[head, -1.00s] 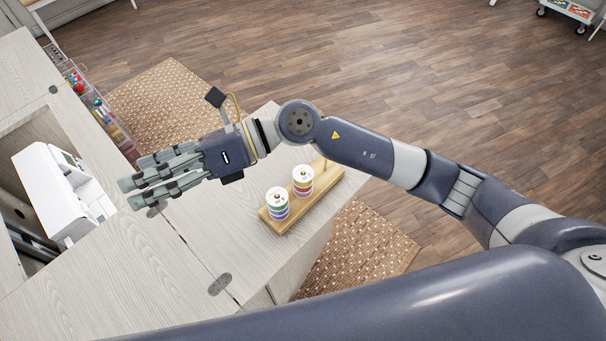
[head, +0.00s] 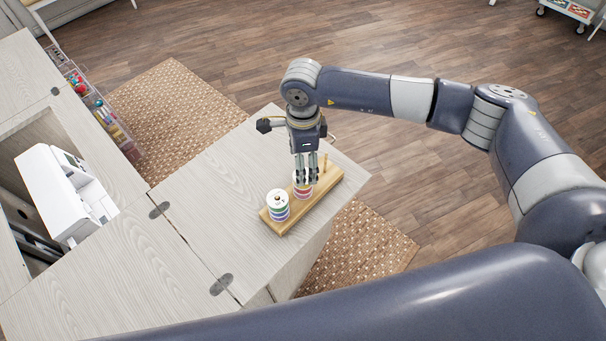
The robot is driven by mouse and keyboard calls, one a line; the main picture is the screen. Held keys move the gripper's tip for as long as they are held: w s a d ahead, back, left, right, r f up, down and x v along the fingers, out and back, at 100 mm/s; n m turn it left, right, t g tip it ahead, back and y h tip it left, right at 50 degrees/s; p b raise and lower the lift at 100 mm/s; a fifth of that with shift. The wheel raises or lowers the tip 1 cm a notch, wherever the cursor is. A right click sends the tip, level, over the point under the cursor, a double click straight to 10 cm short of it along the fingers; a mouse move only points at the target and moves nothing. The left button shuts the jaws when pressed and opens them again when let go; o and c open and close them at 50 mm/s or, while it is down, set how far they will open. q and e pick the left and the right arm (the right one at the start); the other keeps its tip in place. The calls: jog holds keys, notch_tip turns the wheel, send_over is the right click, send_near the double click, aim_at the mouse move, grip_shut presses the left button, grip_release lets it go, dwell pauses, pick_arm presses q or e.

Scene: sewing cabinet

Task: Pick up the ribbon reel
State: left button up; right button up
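Two ribbon reels stand on a wooden peg stand. The left reel (head: 277,207) has a white top and coloured bands and is fully in view. The other reel (head: 303,194) stands to its upper right, partly hidden by my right gripper. My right gripper (head: 306,180) points down, its fingertips at this second reel. I cannot tell whether the fingers are shut on it or just around or in front of it. The reel appears to be still on the stand. My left gripper is not in view.
The wooden stand (head: 329,184) sits near the right edge of the pale cabinet top (head: 215,190), with an empty peg (head: 325,162) at its far end. A white sewing machine (head: 65,195) sits in the cabinet opening at left. The tabletop left of the reels is clear.

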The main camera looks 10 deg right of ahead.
jog(key=f+p, duration=0.2)
jog(key=f, duration=0.3)
jog(key=shift+w+d+f+p, duration=0.1)
jog(key=shift+w+p, duration=0.15)
jog(key=shift+p, duration=0.15)
jog(key=shift+f, duration=0.35)
jog(key=shift+c, duration=0.4)
jog(key=c, duration=1)
